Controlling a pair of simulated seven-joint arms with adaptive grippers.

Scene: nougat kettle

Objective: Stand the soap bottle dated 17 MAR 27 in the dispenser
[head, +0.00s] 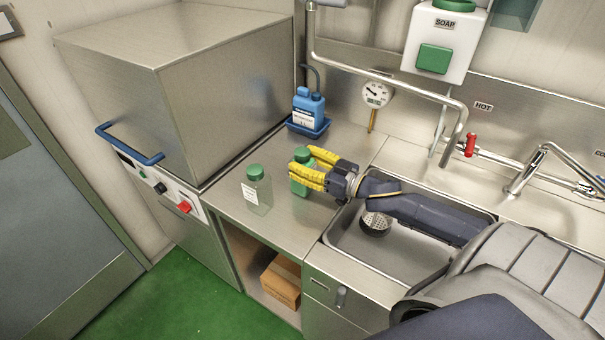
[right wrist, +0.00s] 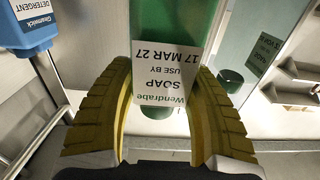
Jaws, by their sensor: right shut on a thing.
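The soap bottle dated 17 MAR 27 (right wrist: 165,70) fills the middle of the right wrist view, its label upside down there. It holds green liquid, and the bottle (head: 299,187) shows partly behind my fingers in the head view. My right gripper (head: 308,176) has its yellow fingers shut on this bottle, one on each side, over the counter left of the sink. I cannot tell whether its base touches the counter. The dispenser (head: 456,62) is a white wall box marked SOAP with a green front panel. My left gripper is not in view.
A second, paler green-capped bottle (head: 257,190) stands just left of the held one. A blue detergent jug (head: 308,108) stands in a blue tray (head: 294,127) at the back. A pipe (head: 400,82) and a red-handled tap (head: 470,144) run below the dispenser, above the sink (head: 345,238).

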